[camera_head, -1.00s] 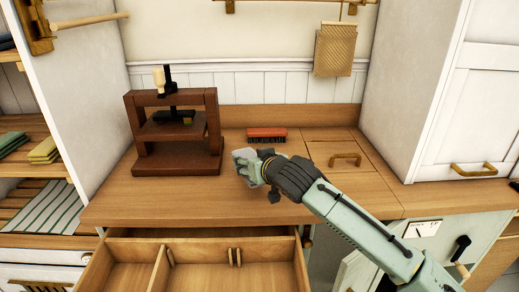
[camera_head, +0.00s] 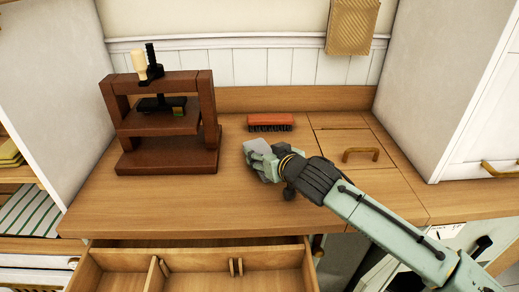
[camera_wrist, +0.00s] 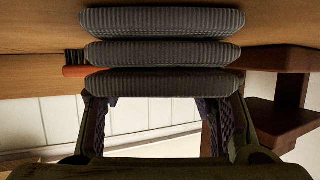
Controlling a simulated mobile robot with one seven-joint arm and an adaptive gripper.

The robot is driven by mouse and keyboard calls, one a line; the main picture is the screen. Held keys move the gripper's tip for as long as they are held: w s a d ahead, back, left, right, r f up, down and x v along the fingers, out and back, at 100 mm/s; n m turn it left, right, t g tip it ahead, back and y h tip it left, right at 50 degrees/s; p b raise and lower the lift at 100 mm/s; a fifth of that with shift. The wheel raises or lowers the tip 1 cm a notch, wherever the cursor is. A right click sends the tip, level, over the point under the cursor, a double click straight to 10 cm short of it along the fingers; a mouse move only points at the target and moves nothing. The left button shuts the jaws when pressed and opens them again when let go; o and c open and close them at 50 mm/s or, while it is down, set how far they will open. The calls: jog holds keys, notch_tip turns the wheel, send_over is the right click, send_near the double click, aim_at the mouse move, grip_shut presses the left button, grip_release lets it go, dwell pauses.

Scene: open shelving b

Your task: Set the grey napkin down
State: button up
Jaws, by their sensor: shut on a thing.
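The grey napkin (camera_head: 257,151) is held at the end of my gripper (camera_head: 276,162), over the middle of the wooden countertop in the head view. In the wrist view the napkin (camera_wrist: 162,54) shows as several stacked, rounded, ribbed grey folds lying across the gripper. My gripper's two fingers (camera_wrist: 160,125) reach up to the napkin from either side, shut on it. The napkin is low over the countertop (camera_head: 190,208); I cannot tell whether it touches.
A dark red-brown wooden press (camera_head: 166,163) stands left of the napkin. A red brush (camera_head: 270,121) lies just behind it. A hatch with a brass handle (camera_head: 361,153) is to the right. An open divided drawer (camera_head: 205,257) juts out in front. The front-left countertop is clear.

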jog(key=shift+s+d+r, duration=0.1)
jog(key=shift+s, duration=0.05)
jog(key=o, duration=1.2)
